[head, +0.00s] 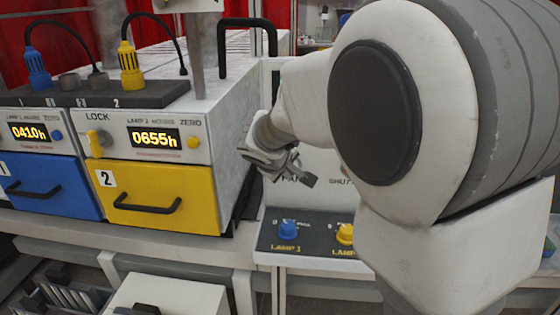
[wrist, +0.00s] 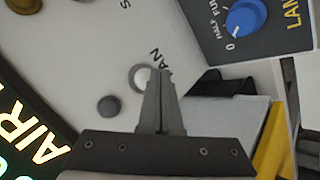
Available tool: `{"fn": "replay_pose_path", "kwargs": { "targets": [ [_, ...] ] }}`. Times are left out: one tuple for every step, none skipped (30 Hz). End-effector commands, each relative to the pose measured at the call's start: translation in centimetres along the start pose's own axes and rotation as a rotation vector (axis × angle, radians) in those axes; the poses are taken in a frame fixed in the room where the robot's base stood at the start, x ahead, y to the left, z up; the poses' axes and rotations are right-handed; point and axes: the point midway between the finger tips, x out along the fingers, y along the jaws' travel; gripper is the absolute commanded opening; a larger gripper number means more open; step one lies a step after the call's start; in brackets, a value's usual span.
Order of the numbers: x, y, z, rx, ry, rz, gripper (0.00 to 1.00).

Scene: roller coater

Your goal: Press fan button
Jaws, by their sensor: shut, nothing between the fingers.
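A white panel (wrist: 85,60) with "FAN" lettering fills much of the wrist view. A round, pale-centred, grey-ringed button (wrist: 140,77) lies beside the lettering, which is partly covered by my fingers. My gripper (wrist: 165,72) is shut and empty, its fingertips overlapping the button's right edge in the picture; I cannot tell whether they touch it. A dark grey round knob (wrist: 108,105) is left of the fingers. In the head view my gripper (head: 303,180) is in front of the white panel (head: 325,210), covering part of the "FAN" word; the button is hidden there.
A dark lamp panel with a blue knob (head: 288,230) and a yellow knob (head: 346,234) lies below my gripper. The yellow drawer unit (head: 190,193) and blue drawer (head: 45,190) stand left. A lit "AIR" sign (wrist: 45,140) is at the wrist view's lower left.

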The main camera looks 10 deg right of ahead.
Motion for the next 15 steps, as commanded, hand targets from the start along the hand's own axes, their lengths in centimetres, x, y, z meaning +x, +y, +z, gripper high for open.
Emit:
{"fn": "replay_pose_path", "kwargs": {
  "targets": [
    [-0.1,-0.4,0.3,0.0,0.002,-0.001,0.0],
    [-0.3,-0.6,0.4,0.001,0.003,-0.001,0.0],
    [-0.6,-0.8,0.6,0.001,0.004,-0.001,0.0],
    [-0.8,-1.0,0.8,0.001,0.003,-0.001,0.0],
    [-1.0,-1.1,1.0,0.001,0.003,-0.001,0.0],
    [-1.3,-1.3,1.2,0.001,0.004,-0.001,0.0],
    [-1.5,-1.5,1.3,0.0,0.004,-0.001,0.0],
    [-1.8,-1.6,1.4,0.0,0.004,-0.001,0.0],
    [-2.0,-1.9,1.6,0.0,0.003,-0.001,0.0],
    [-2.2,-2.0,1.8,0.0,0.003,-0.002,0.0],
    [-2.4,-2.1,1.9,0.0,0.003,-0.002,0.0],
    [-2.7,-2.2,2.1,0.001,0.003,-0.001,0.0],
    [-2.8,-2.3,2.2,0.001,0.002,-0.001,0.0],
    [-2.9,-2.4,2.3,0.001,0.001,-0.001,0.0],
    [-3.1,-2.4,2.4,0.0,0.001,-0.001,0.0]
  ]
}}
